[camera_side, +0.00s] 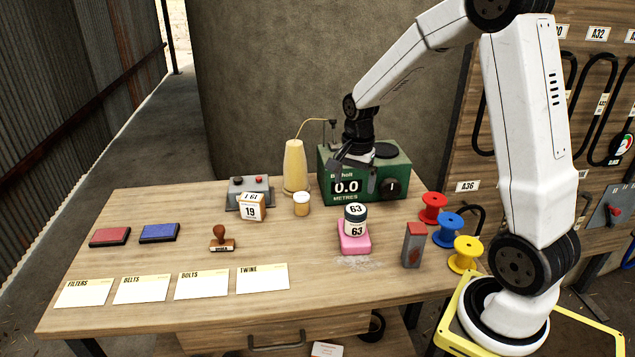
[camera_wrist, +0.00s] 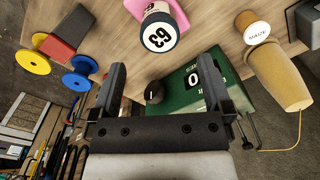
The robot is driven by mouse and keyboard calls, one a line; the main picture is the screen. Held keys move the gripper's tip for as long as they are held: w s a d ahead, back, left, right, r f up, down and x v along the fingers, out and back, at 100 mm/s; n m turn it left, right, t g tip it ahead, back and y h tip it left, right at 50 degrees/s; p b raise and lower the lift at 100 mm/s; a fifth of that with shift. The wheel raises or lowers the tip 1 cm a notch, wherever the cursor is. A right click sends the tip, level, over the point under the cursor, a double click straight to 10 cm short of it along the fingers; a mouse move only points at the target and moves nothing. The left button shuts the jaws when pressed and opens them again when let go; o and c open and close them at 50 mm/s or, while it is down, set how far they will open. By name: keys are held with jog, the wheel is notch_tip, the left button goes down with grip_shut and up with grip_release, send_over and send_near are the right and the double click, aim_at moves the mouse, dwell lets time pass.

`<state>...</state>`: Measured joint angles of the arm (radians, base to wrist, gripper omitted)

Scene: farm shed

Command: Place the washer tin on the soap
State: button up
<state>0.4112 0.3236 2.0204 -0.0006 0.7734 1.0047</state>
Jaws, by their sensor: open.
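The washer tin (camera_side: 355,220), a small dark-and-white tin marked 63, stands upright on top of the pink soap (camera_side: 353,240) in the side view. In the wrist view the tin (camera_wrist: 158,32) shows its lid, with part of the soap (camera_wrist: 183,10) behind it at the top edge. My gripper (camera_side: 352,163) is up in front of the green metre box, behind and above the tin and apart from it. In the wrist view my gripper (camera_wrist: 162,75) has its two fingers spread wide, with nothing held between them.
The green metre box (camera_side: 365,180) stands close beside my gripper. Red (camera_side: 433,208), blue (camera_side: 447,230) and yellow (camera_side: 465,254) spools and a grey-red block (camera_side: 413,246) stand right of the soap.

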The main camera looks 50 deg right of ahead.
jog(key=s+a+f+n+t, duration=0.1)
jog(key=s+a+n, duration=0.3)
jog(key=a+n, duration=0.4)
jog(key=s+a+f+n+t, duration=0.1)
jog(key=s+a+n, duration=0.3)
jog(key=a+n, duration=0.4)
jog(key=shift+s, duration=0.2)
